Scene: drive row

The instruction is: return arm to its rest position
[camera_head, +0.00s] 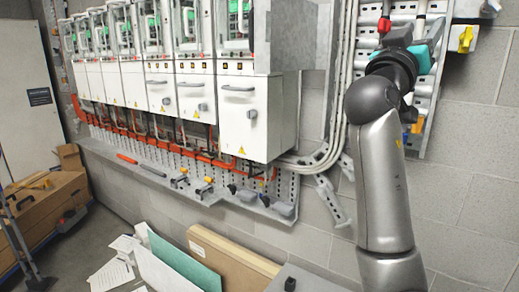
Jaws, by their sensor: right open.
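My right arm (384,170) rises on the right side of the head view, its grey links upright in front of the block wall. Its dark wrist and open right gripper (408,45) are at the top, close to the wall fittings and white conduits. Teal parts show around the gripper. The fingertips are small and partly hidden by the wrist, and I see nothing held between them. My left gripper is out of view.
A row of white drive cabinets (242,115) lines the wall at left and centre. Below them runs a perforated metal ledge (185,185) with clamps. A yellow switch (466,38) is right of the gripper. Boards (228,262) lean below; a wooden box (40,215) stands left.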

